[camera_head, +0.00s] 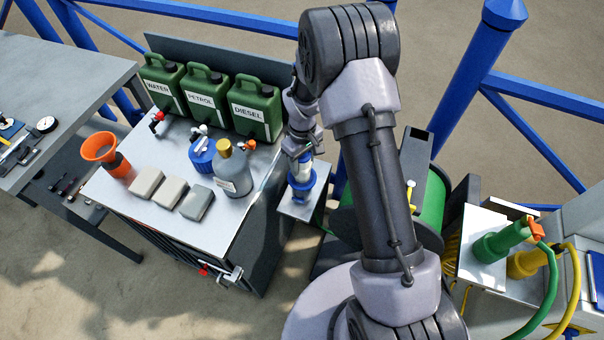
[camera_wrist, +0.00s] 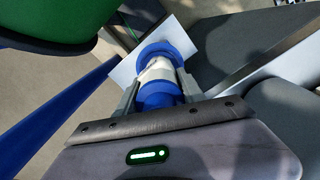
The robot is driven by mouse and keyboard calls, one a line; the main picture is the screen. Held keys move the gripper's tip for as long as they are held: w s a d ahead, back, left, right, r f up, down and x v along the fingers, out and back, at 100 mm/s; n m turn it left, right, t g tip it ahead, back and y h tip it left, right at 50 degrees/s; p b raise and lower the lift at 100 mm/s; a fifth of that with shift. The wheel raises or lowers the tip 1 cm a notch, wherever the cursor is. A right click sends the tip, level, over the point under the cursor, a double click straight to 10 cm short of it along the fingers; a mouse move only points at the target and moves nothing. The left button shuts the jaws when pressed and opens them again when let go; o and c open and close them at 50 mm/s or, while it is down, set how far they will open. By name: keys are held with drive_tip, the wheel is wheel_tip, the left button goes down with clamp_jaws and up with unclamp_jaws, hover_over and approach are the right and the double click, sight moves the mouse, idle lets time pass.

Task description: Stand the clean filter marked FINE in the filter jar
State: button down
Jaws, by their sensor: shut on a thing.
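My gripper (camera_head: 303,148) is shut on a filter with a white body and a blue end, and points down over a small stand right of the workbench. The filter (camera_wrist: 157,72) lies between the two fingers in the wrist view; no FINE mark is readable. Below it is a blue jar (camera_head: 302,190), upright on the stand's pale top. A blue ring (camera_wrist: 170,50) shows past the filter's far end in the wrist view. The filter's lower end is hidden, so I cannot tell whether it is inside the jar or just above it.
The workbench (camera_head: 140,200) on the left holds green cans labelled WATER, PETROL and DIESEL (camera_head: 255,110), an orange funnel (camera_head: 100,148), a blue lidded part (camera_head: 203,157), a grey bottle (camera_head: 232,172) and grey blocks (camera_head: 196,203). A green drum (camera_head: 432,200) stands right of the jar.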

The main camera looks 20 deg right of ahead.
sight(302, 170)
drive_tip(key=shift+f+b, duration=0.8)
drive_tip(key=shift+f, duration=1.15)
drive_tip(key=shift+r, duration=0.1)
drive_tip(key=c, duration=0.7)
unclamp_jaws()
